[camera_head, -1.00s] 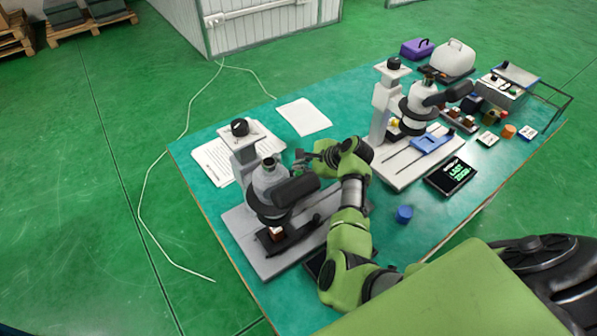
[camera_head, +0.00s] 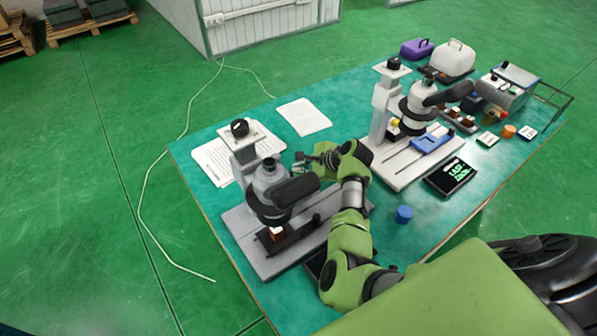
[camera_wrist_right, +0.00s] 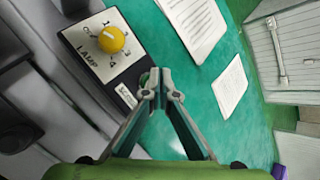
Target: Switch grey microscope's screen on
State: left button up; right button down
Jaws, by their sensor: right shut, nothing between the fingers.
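The grey microscope (camera_head: 243,160) stands at the near left of the table. A dark screen (camera_head: 314,264) lies in front of it, mostly hidden by my right arm; what I see of it is unlit. My right gripper (camera_head: 302,162) is just behind and right of the microscope's head. In the right wrist view the gripper (camera_wrist_right: 160,80) is shut and empty, its fingertips beside the end of a black lamp box (camera_wrist_right: 100,60) with a yellow knob (camera_wrist_right: 111,39). I cannot tell whether they touch it. My left gripper is out of view.
A white microscope (camera_head: 384,105) stands to the right, with a lit screen (camera_head: 450,177) in front. A blue cap (camera_head: 404,214) lies near the front edge. Paper sheets (camera_head: 304,117) lie at the back. Several small items crowd the right end.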

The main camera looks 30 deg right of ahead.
jog(key=shift+f, duration=0.35)
dwell(0.4)
jog(key=shift+r, duration=0.1)
jog(key=shift+r+p, duration=0.7)
jog(key=shift+p, duration=0.25)
notch_tip(320, 180, up, 6)
jog(key=p, duration=0.7)
jog(key=shift+s+f, duration=0.1)
